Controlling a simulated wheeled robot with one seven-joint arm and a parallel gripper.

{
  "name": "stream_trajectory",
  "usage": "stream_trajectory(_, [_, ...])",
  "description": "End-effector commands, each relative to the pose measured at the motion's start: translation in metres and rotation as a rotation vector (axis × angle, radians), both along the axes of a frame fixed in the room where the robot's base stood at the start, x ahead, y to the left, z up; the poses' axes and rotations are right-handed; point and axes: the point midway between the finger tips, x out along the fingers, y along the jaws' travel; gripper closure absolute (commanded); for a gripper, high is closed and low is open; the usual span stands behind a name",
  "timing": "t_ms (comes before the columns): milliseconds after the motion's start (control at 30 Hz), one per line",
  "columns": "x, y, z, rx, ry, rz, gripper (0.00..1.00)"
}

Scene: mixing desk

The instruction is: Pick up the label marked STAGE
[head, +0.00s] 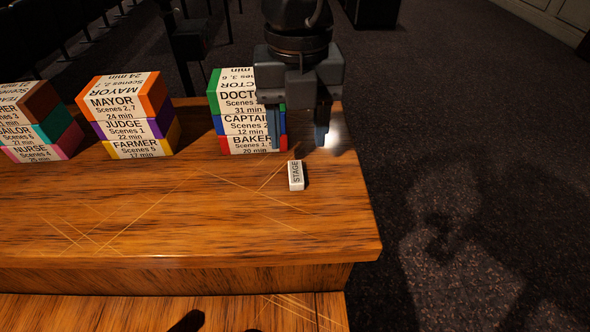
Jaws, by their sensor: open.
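The label marked STAGE (296,175) is a small white block with dark lettering. It lies on the wooden desk top (200,225) near its right end, with its text running lengthwise away from me. My gripper (297,137) points down from above, behind the label in the head view. Its two fingers are apart and nothing shows between them. The fingertips appear clear of the label; their exact height above the desk is hard to tell.
A stack with DOCTOR, CAPTAIN and BAKER blocks (240,122) stands just left of my gripper, partly hidden by it. A MAYOR, JUDGE and FARMER stack (130,118) and another stack (38,125) stand further left. The desk front is clear; dark carpet (450,170) lies beyond its right edge.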

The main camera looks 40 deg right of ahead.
Motion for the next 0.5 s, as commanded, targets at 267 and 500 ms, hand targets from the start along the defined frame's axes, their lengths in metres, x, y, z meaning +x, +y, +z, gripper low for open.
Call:
stream_trajectory(267, [0.003,0.003,-0.036,0.003,0.003,0.000,0.48])
stream_trajectory(500, [0.003,0.003,-0.051,0.002,0.000,0.002,0.48])
